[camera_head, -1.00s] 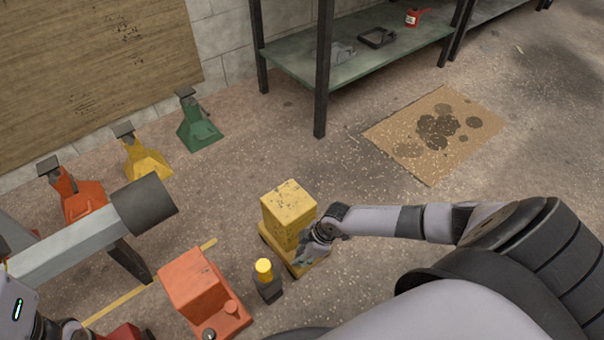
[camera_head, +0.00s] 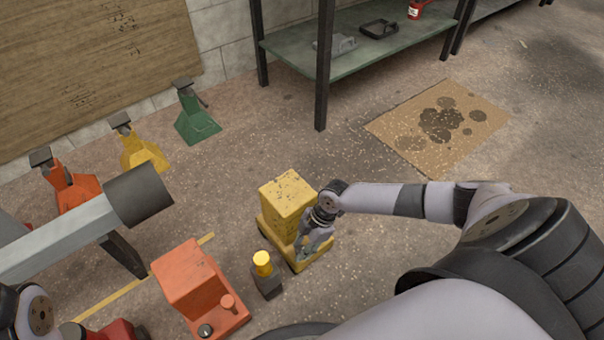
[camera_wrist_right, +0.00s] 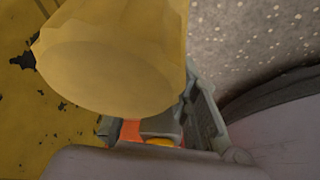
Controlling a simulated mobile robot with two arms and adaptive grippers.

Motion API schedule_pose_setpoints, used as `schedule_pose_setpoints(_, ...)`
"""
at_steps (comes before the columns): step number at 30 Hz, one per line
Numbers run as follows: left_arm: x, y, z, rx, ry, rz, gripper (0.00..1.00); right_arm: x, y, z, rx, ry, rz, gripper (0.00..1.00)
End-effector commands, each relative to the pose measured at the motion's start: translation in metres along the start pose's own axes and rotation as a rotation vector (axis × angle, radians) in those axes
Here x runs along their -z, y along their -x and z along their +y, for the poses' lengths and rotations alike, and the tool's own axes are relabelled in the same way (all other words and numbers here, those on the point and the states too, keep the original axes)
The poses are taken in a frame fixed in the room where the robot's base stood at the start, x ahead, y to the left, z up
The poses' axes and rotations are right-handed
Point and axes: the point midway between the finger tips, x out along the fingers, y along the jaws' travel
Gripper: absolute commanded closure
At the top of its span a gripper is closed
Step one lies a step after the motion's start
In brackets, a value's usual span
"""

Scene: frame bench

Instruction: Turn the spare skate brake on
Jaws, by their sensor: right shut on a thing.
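A yellow skate (camera_head: 287,202) with a chipped block on a low base stands on the floor in the middle of the head view. My right gripper (camera_head: 309,252) is down at the front right of its block, just over the base. In the right wrist view, a large rounded yellow post (camera_wrist_right: 110,65) blocks much of the sight. My left gripper is out of view.
An orange skate (camera_head: 186,277) with a post and dark knob stands at the front left. A small yellow-capped dark object (camera_head: 266,279) stands between the skates. A green shelf (camera_head: 350,58) is behind, cardboard (camera_head: 400,125) lies at right. Several stands, one green (camera_head: 195,122), line the wall.

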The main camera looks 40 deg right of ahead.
Motion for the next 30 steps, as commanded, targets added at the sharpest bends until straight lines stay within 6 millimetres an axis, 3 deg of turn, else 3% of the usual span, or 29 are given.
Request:
schedule_pose_setpoints(6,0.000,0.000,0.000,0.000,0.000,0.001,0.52,0.000,-0.001,-0.002,0.005,0.000,-0.001,1.00)
schedule_pose_setpoints(7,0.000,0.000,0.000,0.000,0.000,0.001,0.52,0.000,-0.001,-0.002,0.005,-0.001,-0.001,0.72)
schedule_pose_setpoints(16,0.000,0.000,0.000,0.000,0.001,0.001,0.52,0.000,-0.001,-0.001,0.003,-0.001,-0.001,0.52)
schedule_pose_setpoints(25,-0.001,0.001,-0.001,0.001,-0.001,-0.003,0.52,0.000,0.001,-0.001,0.001,-0.001,-0.001,0.52)
schedule_pose_setpoints(30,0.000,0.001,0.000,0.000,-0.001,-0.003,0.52,-0.001,0.018,0.000,0.000,-0.001,-0.002,0.52)
